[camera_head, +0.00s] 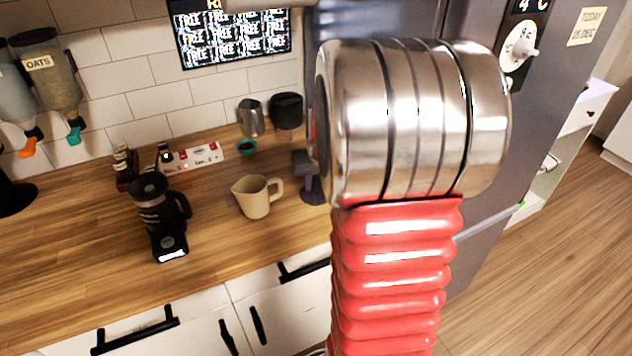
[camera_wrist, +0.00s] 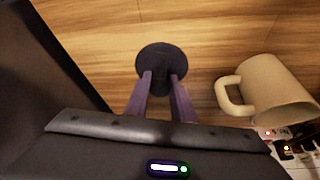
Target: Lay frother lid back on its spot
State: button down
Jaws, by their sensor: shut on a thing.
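The frother lid is a dark round disc at the fingertips of my gripper (camera_wrist: 161,78) in the wrist view (camera_wrist: 165,58). The two purple fingers are shut on its near side. In the head view the lid (camera_head: 313,193) shows below my gripper (camera_head: 308,178), low over the wooden counter to the right of the cream pitcher. I cannot tell whether the lid touches the counter. My arm hides part of the area to the right.
The cream pitcher (camera_head: 253,198) stands close by; its handle side faces the lid in the wrist view (camera_wrist: 270,92). A dark jug appliance (camera_head: 160,215) stands farther left.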

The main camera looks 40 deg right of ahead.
jog(key=c, duration=1.5)
grip_release()
jog(key=v, duration=1.2)
jog(key=shift+r, duration=0.1)
jog(key=shift+a, duration=0.15)
